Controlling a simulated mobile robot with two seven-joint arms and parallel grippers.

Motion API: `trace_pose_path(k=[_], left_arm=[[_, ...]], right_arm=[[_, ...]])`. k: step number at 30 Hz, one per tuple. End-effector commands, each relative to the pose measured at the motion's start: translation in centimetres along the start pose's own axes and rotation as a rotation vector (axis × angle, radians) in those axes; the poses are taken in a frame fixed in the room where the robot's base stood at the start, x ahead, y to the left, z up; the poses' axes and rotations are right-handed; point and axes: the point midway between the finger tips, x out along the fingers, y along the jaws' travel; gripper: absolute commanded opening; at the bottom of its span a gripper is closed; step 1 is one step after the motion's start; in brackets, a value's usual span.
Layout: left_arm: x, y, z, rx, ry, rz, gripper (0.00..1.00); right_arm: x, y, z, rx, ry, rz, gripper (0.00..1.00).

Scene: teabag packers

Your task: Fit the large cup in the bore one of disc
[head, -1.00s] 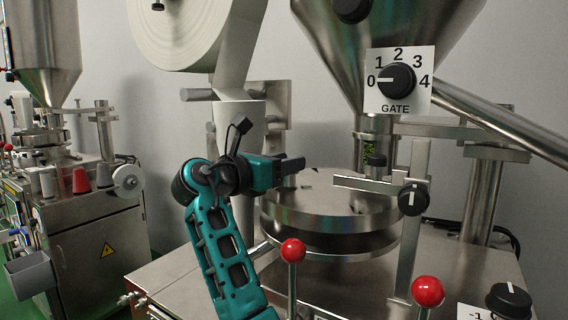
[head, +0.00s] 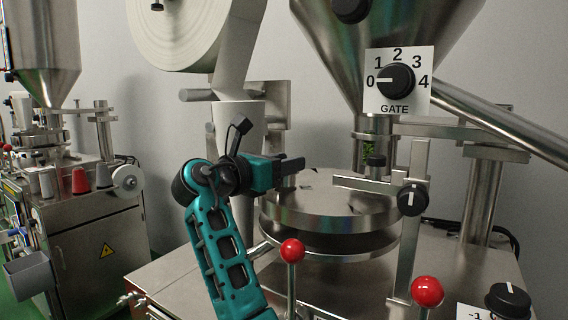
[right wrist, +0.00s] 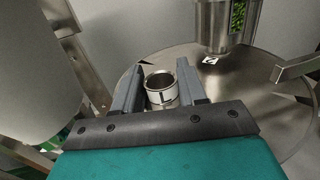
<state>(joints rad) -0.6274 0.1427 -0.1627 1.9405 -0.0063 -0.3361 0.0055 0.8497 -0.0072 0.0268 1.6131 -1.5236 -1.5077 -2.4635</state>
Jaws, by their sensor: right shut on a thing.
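The steel disc (head: 335,207) lies flat on the machine below the hopper; it also shows in the right wrist view (right wrist: 235,90). My right gripper (head: 292,165) is over the left back edge of the disc. In the right wrist view, its fingers (right wrist: 157,88) are shut on a short, round metal cup (right wrist: 161,97) with an open top and a dark mark on its side. The cup is hidden in the head view. I cannot tell whether its lower end is in a bore or above the disc. My left gripper is not in view.
The hopper outlet (head: 370,140) and a flat steel bar (head: 365,183) stand over the disc's right side. Red-knobbed levers (head: 292,251) rise in front. A paper roll (head: 180,30) hangs at the back left, its white strip running down behind my gripper.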

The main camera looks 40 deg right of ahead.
Motion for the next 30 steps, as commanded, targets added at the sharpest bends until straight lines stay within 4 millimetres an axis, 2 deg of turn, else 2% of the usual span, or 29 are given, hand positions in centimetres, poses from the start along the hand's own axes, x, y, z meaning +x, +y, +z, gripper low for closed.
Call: trace_pose_path(k=[15, 30], left_arm=[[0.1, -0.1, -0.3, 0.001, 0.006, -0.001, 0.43], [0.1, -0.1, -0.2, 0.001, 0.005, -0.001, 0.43]], right_arm=[[0.0, 0.0, -1.0, 0.001, -0.001, 0.000, 0.08], [0.0, 0.0, 0.0, 0.000, 0.000, 0.000, 0.08]])
